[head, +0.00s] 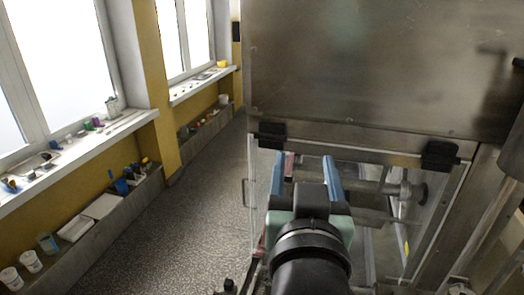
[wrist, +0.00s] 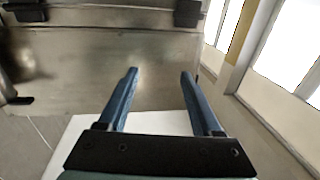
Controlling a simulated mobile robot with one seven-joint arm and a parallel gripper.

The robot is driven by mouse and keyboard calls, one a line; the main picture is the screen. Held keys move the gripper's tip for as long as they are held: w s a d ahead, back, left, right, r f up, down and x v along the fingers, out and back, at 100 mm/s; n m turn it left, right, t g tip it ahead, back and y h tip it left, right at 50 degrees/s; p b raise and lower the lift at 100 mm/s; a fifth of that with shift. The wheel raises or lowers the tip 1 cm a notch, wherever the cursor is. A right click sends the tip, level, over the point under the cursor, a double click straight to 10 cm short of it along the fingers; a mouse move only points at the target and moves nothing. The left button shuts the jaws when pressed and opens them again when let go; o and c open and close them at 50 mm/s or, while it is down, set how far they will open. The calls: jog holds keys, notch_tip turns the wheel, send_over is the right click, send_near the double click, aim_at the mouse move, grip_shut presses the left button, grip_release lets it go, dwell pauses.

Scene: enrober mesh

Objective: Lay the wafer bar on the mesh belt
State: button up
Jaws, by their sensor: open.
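My gripper (head: 303,162) is in front of the clear panel of a steel machine, its two blue fingers spread apart. In the wrist view its fingers (wrist: 159,74) are open with nothing between them, pointing at a bare steel face (wrist: 100,60). I cannot make out a wafer bar in either view. I cannot make out the mesh belt either; my arm and gripper cover part of the machine's inside. A small pinkish strip shows by the left finger in the head view; I cannot tell what it is.
The steel hood (head: 380,70) hangs over a clear panel (head: 440,215) with black hinges (head: 440,155). Metal rods show behind it. A white surface (wrist: 165,122) lies below the fingers in the wrist view. The speckled floor (head: 200,220) at left is open. Window sills and a ledge hold small items.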

jog(key=s+a+r+t, duration=0.2)
jog(key=s+r+t, duration=0.1)
jog(key=r, duration=0.4)
jog(key=s+a+r+n+t+y, duration=0.1)
jog(key=s+a+r+t, duration=0.1)
jog(key=r, duration=0.6)
jog(key=s+a+r+t+y, duration=0.1)
jog(key=s+r+t, duration=0.3)
jog(key=r, duration=0.4)
jog(key=shift+s+a+r, duration=0.15)
jog(key=shift+s+a, duration=0.3)
jog(key=shift+s, duration=0.35)
notch_tip(320, 180, down, 4)
jog(key=b, duration=0.4)
